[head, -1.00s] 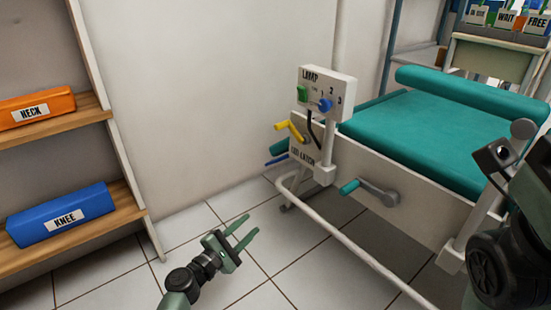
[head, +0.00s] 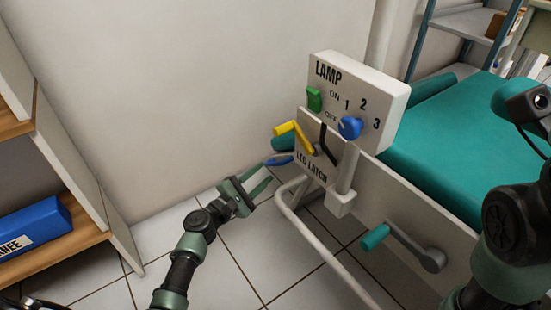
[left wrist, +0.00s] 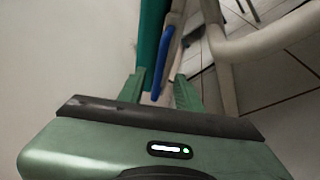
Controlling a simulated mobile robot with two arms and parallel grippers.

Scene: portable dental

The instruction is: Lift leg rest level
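The leg rest's teal edge (head: 285,144) shows beside the yellow latch lever (head: 293,131), mostly hidden behind the leg latch panel (head: 310,163). A blue bar (head: 280,161) sticks out low beside it. My left gripper (head: 263,182) is open and empty, just left of and below the blue bar. In the left wrist view, the blue bar (left wrist: 166,55) lies ahead between the open fingers (left wrist: 158,92), with a teal panel (left wrist: 154,35) beside it. I see no contact. My right arm is at the right edge; its gripper's fingers are out of view.
A white lamp control box (head: 370,85) stands above the latch panel. A crank with a teal handle (head: 375,237) is on the bed's side. A white tube rail (head: 290,213) curves near my left gripper. A shelf with a blue knee bolster (head: 35,225) is at left.

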